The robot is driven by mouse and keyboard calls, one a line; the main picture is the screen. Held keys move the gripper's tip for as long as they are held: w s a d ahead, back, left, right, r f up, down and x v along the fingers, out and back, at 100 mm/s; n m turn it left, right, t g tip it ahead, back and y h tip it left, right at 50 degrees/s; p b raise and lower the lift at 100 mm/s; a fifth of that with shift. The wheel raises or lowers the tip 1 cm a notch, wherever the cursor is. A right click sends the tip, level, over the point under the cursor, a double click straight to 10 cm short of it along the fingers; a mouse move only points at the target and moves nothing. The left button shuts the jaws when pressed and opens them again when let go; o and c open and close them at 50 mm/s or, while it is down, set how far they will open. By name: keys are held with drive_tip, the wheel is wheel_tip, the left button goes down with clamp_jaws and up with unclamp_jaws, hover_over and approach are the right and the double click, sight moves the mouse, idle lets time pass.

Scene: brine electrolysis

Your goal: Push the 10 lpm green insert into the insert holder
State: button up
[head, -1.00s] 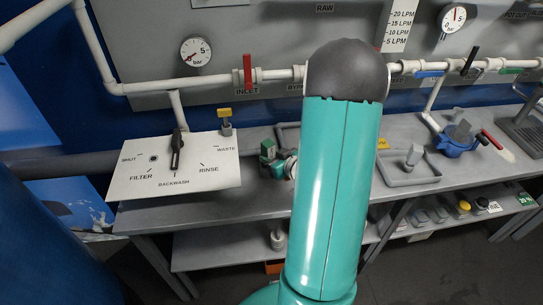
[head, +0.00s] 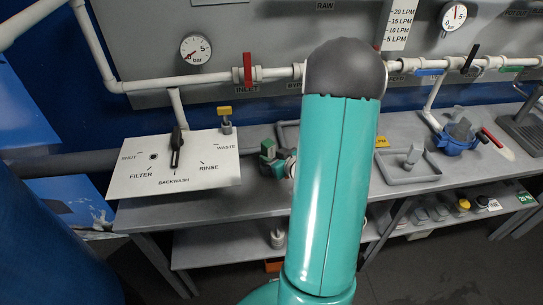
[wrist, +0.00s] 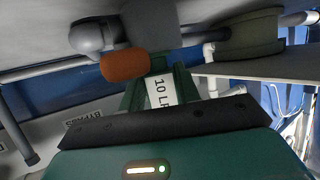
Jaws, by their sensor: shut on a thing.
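The green insert (wrist: 160,90) has a white label on which "10 LP" can be read; the rest is cut off by my gripper's dark edge. My gripper (wrist: 158,78) is shut on it. In the head view my arm hides most of the gripper; a small green block (head: 267,147) shows above teal and dark parts just left of the arm, over the bench. I cannot pick out the insert holder for certain. A rounded grey part (wrist: 92,36) and an orange part (wrist: 126,66) lie just beyond the insert in the wrist view; whether they touch it is unclear.
The sloped valve panel (head: 190,180) stands left on the grey bench (head: 255,200). A yellow-topped fitting (head: 225,118) is behind it. A red inlet handle (head: 247,70) and white pipe (head: 195,83) run along the back.

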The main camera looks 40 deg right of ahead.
drive_tip(key=shift+f, duration=0.4)
idle(0.4)
drive_tip(key=o, duration=1.1)
drive_tip(key=shift+s, duration=0.1)
drive_tip(key=shift+d, duration=0.1)
drive_tip(key=shift+d, duration=0.2)
drive_tip(key=shift+s+r, duration=0.1)
drive_tip(key=shift+s, duration=0.05)
drive_tip(key=shift+s+r, duration=0.15)
drive_tip(key=shift+s, duration=0.15)
drive_tip(key=v, duration=1.2)
drive_tip(key=shift+s+a+r, duration=0.15)
drive_tip(key=shift+s+a, duration=0.15)
drive_tip(key=shift+a, duration=0.15)
